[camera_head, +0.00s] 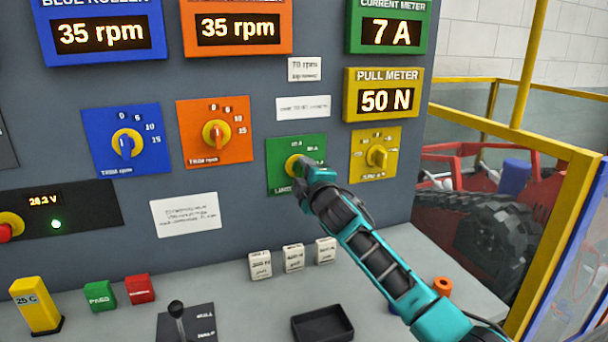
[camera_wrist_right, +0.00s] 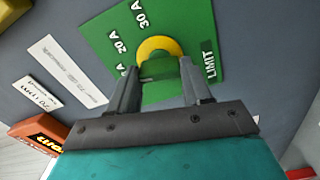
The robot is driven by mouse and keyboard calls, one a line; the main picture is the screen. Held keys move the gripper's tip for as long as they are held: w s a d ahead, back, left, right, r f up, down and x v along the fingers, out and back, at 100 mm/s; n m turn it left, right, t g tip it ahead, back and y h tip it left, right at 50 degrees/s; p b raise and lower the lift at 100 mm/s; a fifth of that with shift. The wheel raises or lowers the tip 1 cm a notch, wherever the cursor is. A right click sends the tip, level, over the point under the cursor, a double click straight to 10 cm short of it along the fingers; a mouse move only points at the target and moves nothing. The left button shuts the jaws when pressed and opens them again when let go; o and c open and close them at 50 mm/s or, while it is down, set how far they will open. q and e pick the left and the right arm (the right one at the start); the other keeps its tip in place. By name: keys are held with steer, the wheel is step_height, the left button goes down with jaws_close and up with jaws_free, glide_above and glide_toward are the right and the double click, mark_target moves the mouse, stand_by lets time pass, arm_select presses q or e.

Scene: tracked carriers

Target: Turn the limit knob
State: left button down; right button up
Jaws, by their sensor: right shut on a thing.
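The green limit plate (camera_head: 279,148) is on the grey panel below the current meter (camera_head: 391,32), which reads 7 A. The limit knob (camera_head: 291,165) has a yellow collar, partly hidden by my right gripper (camera_head: 303,168). In the right wrist view, the plate (camera_wrist_right: 192,20) shows the word LIMIT and marks for 20 A and 30 A. There the fingers of my right gripper (camera_wrist_right: 159,66) stand on both sides of the knob's green grip, below the yellow collar (camera_wrist_right: 158,46), and are shut on it. My left gripper is out of view.
A yellow knob plate (camera_head: 357,170) sits close to the right of my gripper. Orange (camera_head: 238,146) and blue (camera_head: 98,150) knob plates are to the left. A black tray (camera_head: 322,323), white blocks (camera_head: 293,258) and a lever (camera_head: 178,318) stand on the desk below.

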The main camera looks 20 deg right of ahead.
steer(key=shift+r+n, duration=0.1)
steer(key=shift+n, duration=1)
steer(key=o, duration=1.1)
steer(key=shift+c, duration=0.2)
steer(key=s, duration=1.3)
steer(key=shift+d, duration=0.25)
